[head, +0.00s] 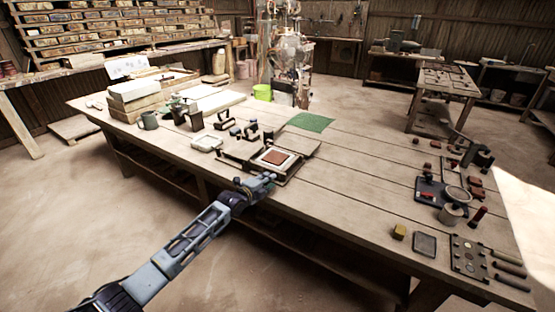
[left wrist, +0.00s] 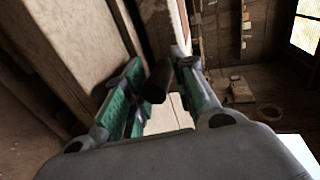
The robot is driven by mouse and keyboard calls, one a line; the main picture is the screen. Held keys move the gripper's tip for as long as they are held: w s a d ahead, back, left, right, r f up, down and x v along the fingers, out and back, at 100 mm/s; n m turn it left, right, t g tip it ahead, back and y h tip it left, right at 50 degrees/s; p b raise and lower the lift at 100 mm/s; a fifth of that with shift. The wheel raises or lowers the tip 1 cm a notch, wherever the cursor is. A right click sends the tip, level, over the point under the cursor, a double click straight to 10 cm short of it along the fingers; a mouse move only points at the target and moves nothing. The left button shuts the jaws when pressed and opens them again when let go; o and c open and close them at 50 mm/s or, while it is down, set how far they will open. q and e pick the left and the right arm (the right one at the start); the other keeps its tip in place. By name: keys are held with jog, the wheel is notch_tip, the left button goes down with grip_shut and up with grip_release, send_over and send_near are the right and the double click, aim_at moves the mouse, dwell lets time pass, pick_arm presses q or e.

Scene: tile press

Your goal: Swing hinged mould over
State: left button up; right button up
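The hinged mould (head: 277,160) lies on the long wooden bench, with a reddish-brown slab inside a pale frame on a dark base. Dark bars extend from its left side. My left gripper (head: 266,180) is at the mould's near edge, low over the bench front. In the left wrist view, its green-padded fingers (left wrist: 160,88) stand apart. A dark, rounded handle end (left wrist: 158,80) shows between them. I cannot tell whether either finger touches it. My right gripper is not in view.
A yellow block (head: 399,231), a dark plate (head: 425,244) and several small tools lie at the right end. Bare planks lie between.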

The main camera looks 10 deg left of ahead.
pick_arm(q)
jog(key=shift+w+r+p, duration=0.15)
jog(key=shift+r+p, duration=0.55)
jog(key=shift+r, duration=0.1)
jog(key=shift+a+r+p, duration=0.15)
jog(key=shift+r+p, duration=1.3)
jog(key=shift+r, duration=0.6)
jog(key=shift+w+a+r+p, duration=0.1)
jog(key=shift+a+r+p, duration=0.2)
jog(key=shift+r+p, duration=0.35)
jog(key=shift+w+a+r+p, duration=0.1)
jog(key=shift+a+r+p, duration=0.2)
jog(key=shift+r, duration=0.55)
jog(key=shift+w+a+r+p, duration=0.1)
jog(key=shift+a+r+p, duration=0.15)
jog(key=shift+r, duration=0.15)
jog(key=shift+a+r+p, duration=0.1)
jog(key=shift+r+p, duration=0.15)
jog(key=shift+r, duration=0.1)
